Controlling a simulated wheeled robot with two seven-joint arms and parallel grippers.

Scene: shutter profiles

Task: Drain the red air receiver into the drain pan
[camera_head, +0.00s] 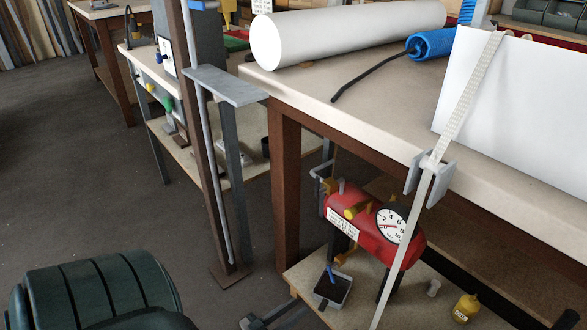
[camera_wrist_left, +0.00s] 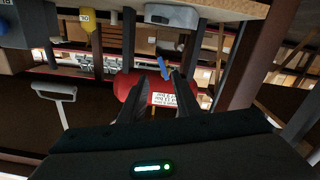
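The red air receiver (camera_head: 372,228) lies on its side on the shelf under the bench, with a round gauge (camera_head: 391,224), a white label and yellow fittings. A blue lever (camera_head: 331,272) hangs below its left end, above the drain pan (camera_head: 345,290), a small grey tray with a dark inside. My right gripper is out of view.
A yellow oil bottle (camera_head: 466,308) stands on the shelf right of the receiver. A brown bench leg (camera_head: 286,195) and a steel post (camera_head: 232,160) stand left of it. A pale strip (camera_head: 412,225) crosses in front of the receiver. The bench top overhangs the shelf.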

